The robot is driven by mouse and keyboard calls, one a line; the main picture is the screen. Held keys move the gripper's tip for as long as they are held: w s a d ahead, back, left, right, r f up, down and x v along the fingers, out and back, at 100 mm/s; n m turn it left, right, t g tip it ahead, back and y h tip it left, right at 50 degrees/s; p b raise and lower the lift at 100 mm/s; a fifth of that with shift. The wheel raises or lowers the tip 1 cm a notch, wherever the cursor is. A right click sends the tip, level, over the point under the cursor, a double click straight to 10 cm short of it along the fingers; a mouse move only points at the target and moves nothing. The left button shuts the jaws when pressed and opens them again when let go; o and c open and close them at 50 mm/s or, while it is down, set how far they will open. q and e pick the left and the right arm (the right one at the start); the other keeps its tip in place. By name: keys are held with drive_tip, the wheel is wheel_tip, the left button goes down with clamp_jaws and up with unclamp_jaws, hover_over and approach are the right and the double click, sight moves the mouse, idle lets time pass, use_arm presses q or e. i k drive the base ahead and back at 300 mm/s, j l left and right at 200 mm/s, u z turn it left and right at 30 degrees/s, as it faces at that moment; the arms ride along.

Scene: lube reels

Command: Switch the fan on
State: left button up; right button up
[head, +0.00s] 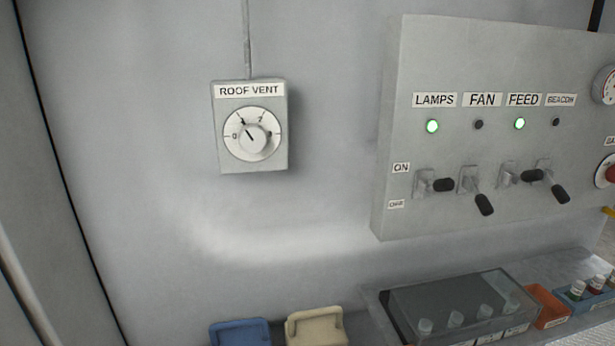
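The grey switch panel (395,130) is on the wall at the right. Its second column is labelled FAN (482,100), and the fan lamp (478,125) below the label is dark. The fan lever (484,204) with its black grip points downward, toward the OFF mark (396,204). The LAMPS lever (443,185) and FEED lever (532,176) stick out higher, nearly level, and their lamps glow green. The BEACON lever (560,194) points down and its lamp (556,122) is dark. Neither of my grippers is in view.
A ROOF VENT box with a dial (252,134) is on the wall to the left. Below the panel are a clear-lidded case (450,300), an orange bin (547,306), and blue (240,332) and cream (316,326) containers. The space before the levers is clear.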

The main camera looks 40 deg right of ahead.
sight(486, 208)
drive_tip(key=z, duration=2.25)
drive_tip(key=i+l+z, duration=0.15)
drive_tip(key=l, duration=0.3)
drive_tip(key=l+z, duration=0.15)
drive_tip(key=l, duration=0.3)
drive_tip(key=i+l+z, duration=0.15)
drive_tip(key=l, duration=0.3)
